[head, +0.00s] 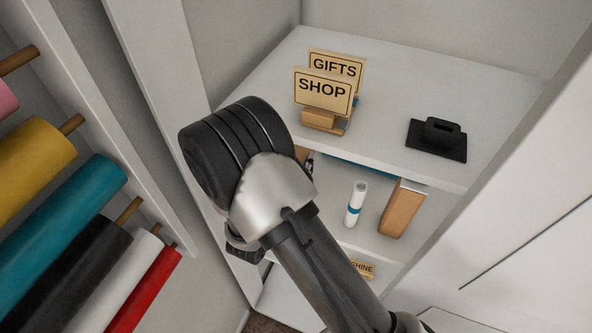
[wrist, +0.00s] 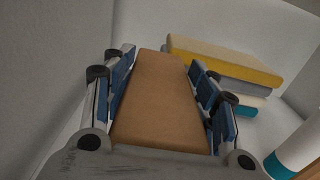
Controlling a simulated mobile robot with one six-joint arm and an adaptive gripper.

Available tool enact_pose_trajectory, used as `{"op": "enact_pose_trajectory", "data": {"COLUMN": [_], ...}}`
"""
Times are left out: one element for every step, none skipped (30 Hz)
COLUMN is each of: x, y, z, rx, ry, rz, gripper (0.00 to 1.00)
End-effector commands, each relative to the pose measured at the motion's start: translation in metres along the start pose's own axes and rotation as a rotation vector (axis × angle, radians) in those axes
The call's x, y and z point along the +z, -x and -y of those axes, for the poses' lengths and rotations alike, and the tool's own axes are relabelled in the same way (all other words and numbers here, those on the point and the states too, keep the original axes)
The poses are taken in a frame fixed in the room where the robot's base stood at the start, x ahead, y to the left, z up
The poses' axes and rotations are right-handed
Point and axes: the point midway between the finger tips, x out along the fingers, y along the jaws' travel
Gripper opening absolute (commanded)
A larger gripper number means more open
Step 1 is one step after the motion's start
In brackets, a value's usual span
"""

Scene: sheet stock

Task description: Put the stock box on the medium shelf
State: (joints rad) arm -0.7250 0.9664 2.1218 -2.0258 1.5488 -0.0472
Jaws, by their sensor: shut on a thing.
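The stock box is a plain brown box (wrist: 158,105) in the wrist view. It lies lengthwise between the blue-padded fingers of my gripper (wrist: 162,72), which is shut on it. In the head view my arm hides most of the gripper; a small brown patch (head: 302,153) shows beside my wrist, perhaps the held box. The middle shelf (head: 378,247) lies below the top board and holds a white roll with a teal band (head: 356,204). Whether the held box touches the shelf cannot be told.
A stack of yellow, grey and teal pieces (wrist: 225,62) lies beyond the right finger. A tan upright block (head: 402,208) stands right of the roll. The top shelf (head: 400,80) bears GIFTS and SHOP signs (head: 323,92) and a black holder (head: 437,140). Coloured rolls (head: 70,230) hang left.

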Motion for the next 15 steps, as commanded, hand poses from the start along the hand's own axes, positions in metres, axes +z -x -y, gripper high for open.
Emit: {"op": "enact_pose_trajectory", "data": {"x": [-0.006,-0.011,-0.017,-0.022,-0.026,-0.031,-0.033,-0.034,-0.034,-0.033,-0.033,-0.032,-0.032,-0.032,-0.033], "y": [0.000,0.000,0.000,0.000,0.000,0.000,0.000,0.000,0.000,0.000,0.000,0.000,0.000,0.000,0.000], "z": [0.000,0.000,0.000,0.000,0.000,0.000,0.000,0.000,0.000,0.000,0.000,0.000,0.000,0.000,0.000], "rx": [0.000,0.000,0.000,0.000,0.000,0.000,0.000,0.000,0.000,0.000,0.000,0.000,0.000,0.000,0.000], "ry": [0.001,0.001,0.001,0.001,0.001,0.000,0.000,0.000,-0.001,-0.001,-0.001,-0.001,-0.001,-0.001,-0.001], "rz": [0.001,0.001,0.001,0.001,0.000,0.001,0.001,0.001,0.001,0.002,0.002,0.002,0.002,0.002,0.002], "gripper": [0.00,0.00,0.00,0.00,0.00,0.00,0.00,0.00,0.00,0.00,0.00,0.00,0.00,0.00,0.00]}}
